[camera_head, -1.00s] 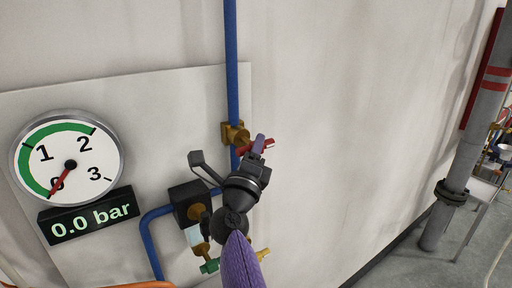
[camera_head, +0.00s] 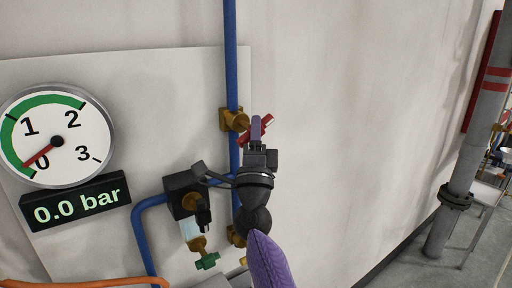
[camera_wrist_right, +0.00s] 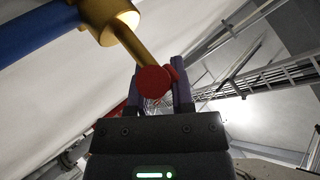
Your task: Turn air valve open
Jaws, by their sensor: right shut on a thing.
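The air valve has a brass body (camera_head: 233,119) on a vertical blue pipe, with a red handle (camera_head: 267,124) slanting up to the right. My right gripper (camera_head: 256,130) is at the handle, with its purple fingers shut on it and hiding its middle. In the right wrist view, the handle's round red hub (camera_wrist_right: 153,81) sits at the end of the brass stem (camera_wrist_right: 133,44), between the fingers (camera_wrist_right: 158,92). The round gauge (camera_head: 57,141) has its red needle at 0, and the display below (camera_head: 78,203) reads 0.0 bar. My left gripper is not in view.
Below the valve, a dark regulator (camera_head: 181,187) with a clear bowl and green drain knob (camera_head: 207,262) sits close to my right wrist. An orange hose (camera_head: 75,284) runs along the bottom left. The wall right of the valve is bare up to a grey standpipe (camera_head: 466,150).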

